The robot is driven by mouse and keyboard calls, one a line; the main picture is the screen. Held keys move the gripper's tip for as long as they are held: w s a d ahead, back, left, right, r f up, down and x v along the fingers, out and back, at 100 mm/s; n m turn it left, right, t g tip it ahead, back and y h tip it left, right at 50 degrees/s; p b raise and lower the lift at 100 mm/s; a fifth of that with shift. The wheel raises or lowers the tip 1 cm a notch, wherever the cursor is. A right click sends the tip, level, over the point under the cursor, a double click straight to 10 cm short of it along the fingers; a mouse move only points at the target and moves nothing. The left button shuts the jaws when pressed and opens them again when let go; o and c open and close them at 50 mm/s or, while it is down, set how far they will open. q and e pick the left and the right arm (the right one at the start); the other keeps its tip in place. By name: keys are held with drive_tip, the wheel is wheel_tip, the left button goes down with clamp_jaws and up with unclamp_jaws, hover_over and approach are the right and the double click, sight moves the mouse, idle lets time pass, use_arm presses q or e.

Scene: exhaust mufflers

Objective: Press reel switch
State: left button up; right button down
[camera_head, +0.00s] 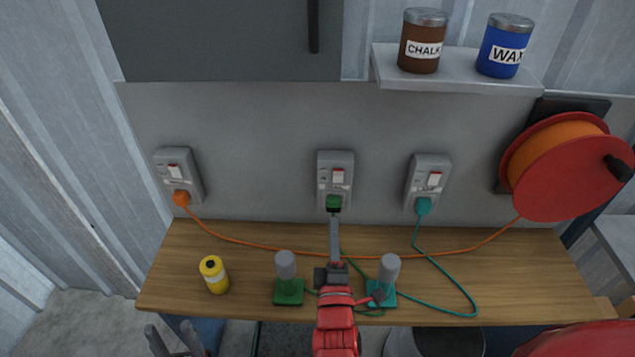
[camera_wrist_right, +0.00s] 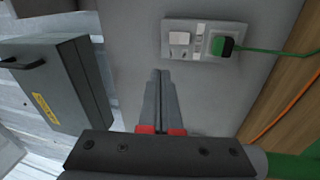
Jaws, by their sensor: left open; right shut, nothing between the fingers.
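The orange reel (camera_head: 565,165) hangs at the right of the wall panel. Its orange cord runs to an orange plug (camera_head: 181,198) in the left wall socket (camera_head: 188,185), whose rocker switch (camera_head: 174,171) sits above the plug. My right gripper (camera_head: 333,218) is shut and empty, pointing up in front of the middle socket (camera_head: 321,180), just below its green plug (camera_head: 334,203). In the right wrist view its closed fingers (camera_wrist_right: 160,73) are beside that socket (camera_wrist_right: 171,52); I cannot tell whether they touch anything. My left gripper (camera_head: 174,338) is open at the bottom left, far below the left socket.
A right socket (camera_head: 428,165) has a teal plug. The wooden bench (camera_head: 235,238) holds a yellow canister (camera_head: 213,276), a green-based item (camera_head: 289,291) and a teal-based item (camera_head: 388,270). A shelf (camera_head: 450,80) carries chalk and wax tins. A grey cabinet (camera_head: 215,40) hangs above.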

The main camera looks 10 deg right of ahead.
drive_tip(key=shift+s+d+f+g, duration=0.1)
drive_tip(key=shift+d+f+g, duration=0.5)
drive_tip(key=shift+f, duration=0.25)
drive_tip(key=p, duration=0.4)
approach(339, 174)
drive_tip(key=x, duration=0.5)
drive_tip(key=shift+w+d+r, duration=0.1)
drive_tip(key=shift+w, duration=0.1)
drive_tip(key=shift+w+d, duration=0.15)
drive_tip(key=shift+w, duration=0.55)
